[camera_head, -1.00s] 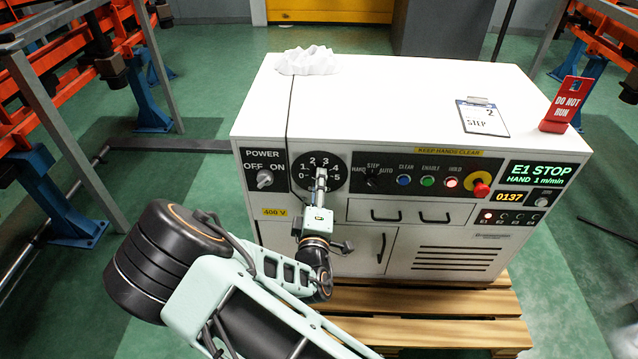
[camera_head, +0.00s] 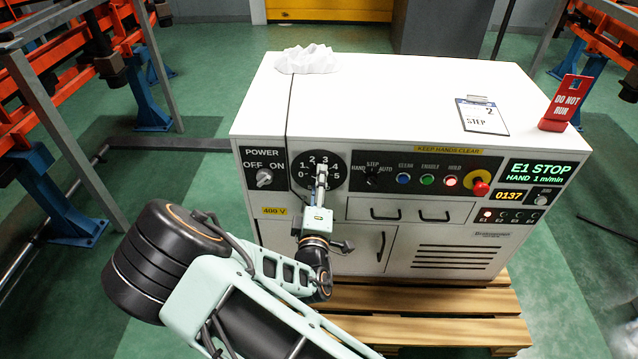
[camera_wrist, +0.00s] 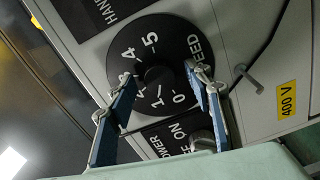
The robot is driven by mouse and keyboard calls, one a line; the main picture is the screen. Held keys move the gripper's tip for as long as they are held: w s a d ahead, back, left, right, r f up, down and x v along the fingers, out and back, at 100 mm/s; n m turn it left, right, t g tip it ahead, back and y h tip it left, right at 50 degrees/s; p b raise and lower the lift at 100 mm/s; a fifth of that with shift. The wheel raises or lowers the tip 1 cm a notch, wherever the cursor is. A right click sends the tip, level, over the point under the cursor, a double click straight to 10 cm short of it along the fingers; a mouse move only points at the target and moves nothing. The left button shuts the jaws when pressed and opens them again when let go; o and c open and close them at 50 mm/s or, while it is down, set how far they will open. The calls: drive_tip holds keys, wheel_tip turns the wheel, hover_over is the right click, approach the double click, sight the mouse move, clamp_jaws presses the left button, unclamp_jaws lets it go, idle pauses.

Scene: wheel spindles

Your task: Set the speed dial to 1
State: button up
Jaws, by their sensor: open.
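The speed dial (camera_head: 311,172) is a round black plate with white numbers on the front of the white cabinet. In the wrist view, the dial plate (camera_wrist: 178,38) shows 0, 1, 4 and 5 clearly; my left-hand finger covers part of the scale. The dark knob (camera_wrist: 158,78) is at its middle, and its pointer is too dark to read. My gripper (camera_head: 321,170) is in front of the dial. In the wrist view, my gripper (camera_wrist: 160,84) is open, with one finger on each side of the knob. I cannot tell whether either touches it.
The power switch (camera_head: 264,178) is left of the dial. To its right are the mode selector (camera_head: 373,180), several push buttons and a red emergency stop (camera_head: 481,190). A display (camera_head: 541,173) reads E1 STOP, HAND 1 m/min. A DO NOT RUN sign (camera_head: 566,103) stands on top.

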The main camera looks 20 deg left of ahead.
drive_tip(key=v, duration=1.1)
drive_tip(key=shift+s, duration=0.4)
drive_tip(key=shift+d, duration=0.15)
